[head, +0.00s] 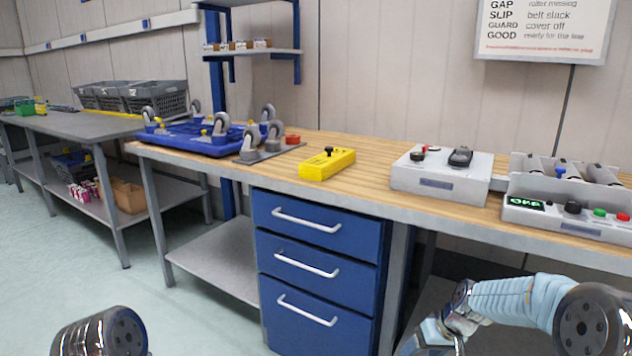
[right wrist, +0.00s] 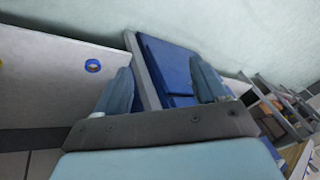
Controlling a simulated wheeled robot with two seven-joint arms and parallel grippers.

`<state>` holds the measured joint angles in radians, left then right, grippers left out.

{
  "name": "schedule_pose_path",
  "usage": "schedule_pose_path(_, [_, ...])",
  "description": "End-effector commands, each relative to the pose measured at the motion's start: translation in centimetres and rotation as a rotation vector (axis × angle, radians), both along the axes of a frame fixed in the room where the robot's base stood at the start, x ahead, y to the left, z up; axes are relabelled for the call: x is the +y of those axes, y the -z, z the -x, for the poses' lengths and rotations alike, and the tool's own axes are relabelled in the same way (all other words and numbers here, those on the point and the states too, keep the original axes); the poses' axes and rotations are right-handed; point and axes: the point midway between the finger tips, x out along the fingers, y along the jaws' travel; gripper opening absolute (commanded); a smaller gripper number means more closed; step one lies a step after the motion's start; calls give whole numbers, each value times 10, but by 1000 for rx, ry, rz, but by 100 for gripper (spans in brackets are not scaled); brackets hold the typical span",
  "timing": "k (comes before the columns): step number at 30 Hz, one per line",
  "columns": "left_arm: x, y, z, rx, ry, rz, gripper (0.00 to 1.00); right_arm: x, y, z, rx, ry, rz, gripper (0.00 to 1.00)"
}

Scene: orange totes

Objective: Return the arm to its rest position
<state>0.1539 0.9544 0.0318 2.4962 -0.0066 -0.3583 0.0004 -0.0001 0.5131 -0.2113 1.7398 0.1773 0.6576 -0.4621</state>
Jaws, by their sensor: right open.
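My right arm (head: 515,300), with light blue and metal links, comes in at the bottom right of the head view, low in front of the workbench (head: 365,187). In the right wrist view my right gripper (right wrist: 160,66) has its two fingers apart, with nothing between them. The blue drawer cabinet shows beyond the fingers, clear of them as far as I can tell. Only a rounded metal link of my left arm (head: 102,333) shows at the bottom left of the head view. The left gripper is out of view.
The blue drawer cabinet (head: 318,265) stands under the bench, near my right arm. A yellow box (head: 327,164), a grey switch box (head: 440,175), a control panel (head: 565,222) and a blue caster tray (head: 190,140) are on top. The floor at left is clear.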

Motion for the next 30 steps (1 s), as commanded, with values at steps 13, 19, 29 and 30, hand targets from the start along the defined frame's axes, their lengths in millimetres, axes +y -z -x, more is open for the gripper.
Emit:
schedule_pose_path(13, [0,0,0,0,0,0,38,115,217,200,237,159,-45,71])
schedule_pose_path(19, [0,0,0,0,0,0,38,142,228,257,273,198,-94,71])
schedule_pose_path(29, [0,0,0,0,0,0,38,145,228,264,275,206,-103,71])
schedule_pose_path(30, [0,0,0,0,0,0,38,145,228,264,275,206,-102,71])
